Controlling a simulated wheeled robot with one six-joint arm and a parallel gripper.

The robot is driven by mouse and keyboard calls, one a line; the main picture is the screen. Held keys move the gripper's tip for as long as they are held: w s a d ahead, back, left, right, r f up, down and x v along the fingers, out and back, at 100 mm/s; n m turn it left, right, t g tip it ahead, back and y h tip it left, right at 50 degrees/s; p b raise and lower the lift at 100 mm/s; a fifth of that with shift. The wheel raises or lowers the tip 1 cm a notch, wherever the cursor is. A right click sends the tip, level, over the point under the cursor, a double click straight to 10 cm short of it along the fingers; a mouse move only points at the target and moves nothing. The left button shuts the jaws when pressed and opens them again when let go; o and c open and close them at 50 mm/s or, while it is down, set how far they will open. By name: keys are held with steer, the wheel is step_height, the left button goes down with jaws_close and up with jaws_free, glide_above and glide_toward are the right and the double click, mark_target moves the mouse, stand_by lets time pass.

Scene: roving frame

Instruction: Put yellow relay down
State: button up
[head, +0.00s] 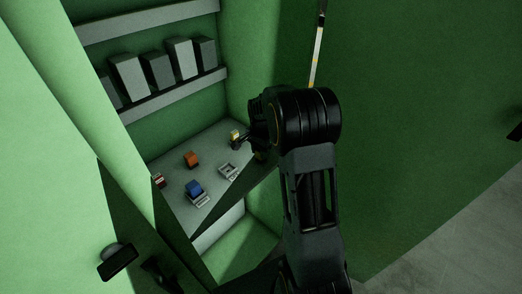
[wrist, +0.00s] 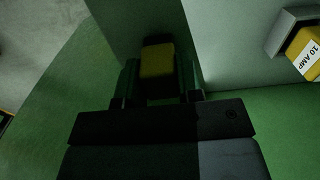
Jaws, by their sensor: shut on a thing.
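My gripper (wrist: 158,84) is shut on a yellow relay (wrist: 157,60), which sits between the two fingers in the wrist view. In the head view my gripper (head: 257,148) is at the right end of the shelf, near its front edge, mostly hidden behind my arm. A small yellow patch (head: 260,156) shows there and looks like the held relay. I cannot tell whether it touches the shelf. A second yellow block (head: 235,134) stands on the shelf to the left of my gripper. A yellow block labelled 10 AMP (wrist: 305,52) shows in a grey holder in the wrist view.
On the grey shelf (head: 172,173) are an orange block (head: 192,160), a blue block (head: 195,187) in a grey holder, an empty-looking grey holder (head: 228,170) and a red item (head: 158,181). Grey boxes (head: 157,70) line the upper shelf. Green walls enclose the niche.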

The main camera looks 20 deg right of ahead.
steer(key=shift+f, duration=0.25)
steer(key=o, duration=0.9)
steer(key=shift+r, duration=0.1)
